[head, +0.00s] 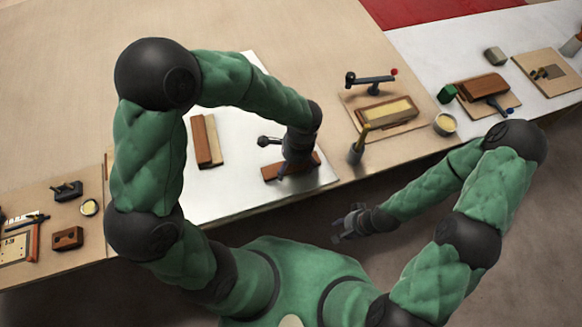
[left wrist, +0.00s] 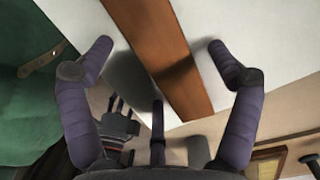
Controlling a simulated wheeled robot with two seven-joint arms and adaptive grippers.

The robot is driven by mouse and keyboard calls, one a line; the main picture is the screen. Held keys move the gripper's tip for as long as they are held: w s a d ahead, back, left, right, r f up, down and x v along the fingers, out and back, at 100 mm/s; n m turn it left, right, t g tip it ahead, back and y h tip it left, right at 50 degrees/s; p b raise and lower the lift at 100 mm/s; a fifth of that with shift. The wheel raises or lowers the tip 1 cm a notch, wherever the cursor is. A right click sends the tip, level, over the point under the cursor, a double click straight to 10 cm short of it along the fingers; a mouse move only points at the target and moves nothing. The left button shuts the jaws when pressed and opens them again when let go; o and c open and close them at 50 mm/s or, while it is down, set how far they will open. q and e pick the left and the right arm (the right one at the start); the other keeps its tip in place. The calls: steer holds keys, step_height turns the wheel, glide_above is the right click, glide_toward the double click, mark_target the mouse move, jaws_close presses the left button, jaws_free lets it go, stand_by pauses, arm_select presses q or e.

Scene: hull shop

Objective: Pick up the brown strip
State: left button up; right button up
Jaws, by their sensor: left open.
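The brown strip (head: 270,173) lies on the white sheet near the table's front edge in the head view. My left gripper (head: 286,172) is above it, pointing down, and hides its middle. In the left wrist view the strip (left wrist: 160,45) runs lengthwise between the two spread fingers of the open left gripper (left wrist: 160,55). White surface shows between each finger and the strip, so neither appears to touch it. My right gripper (head: 347,224) is off the table's front edge, above the floor; its fingers are too small to judge.
A brown and tan block (head: 206,141) stands left of the strip on the white sheet (head: 225,190). To the right are a board with a tan-topped block (head: 386,111) and a small upright cup (head: 357,151). Small tools lie at the far left. The back of the table is clear.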

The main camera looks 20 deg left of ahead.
arm_select(q)
steer(key=shift+f, duration=0.15)
steer(key=c, duration=1.3)
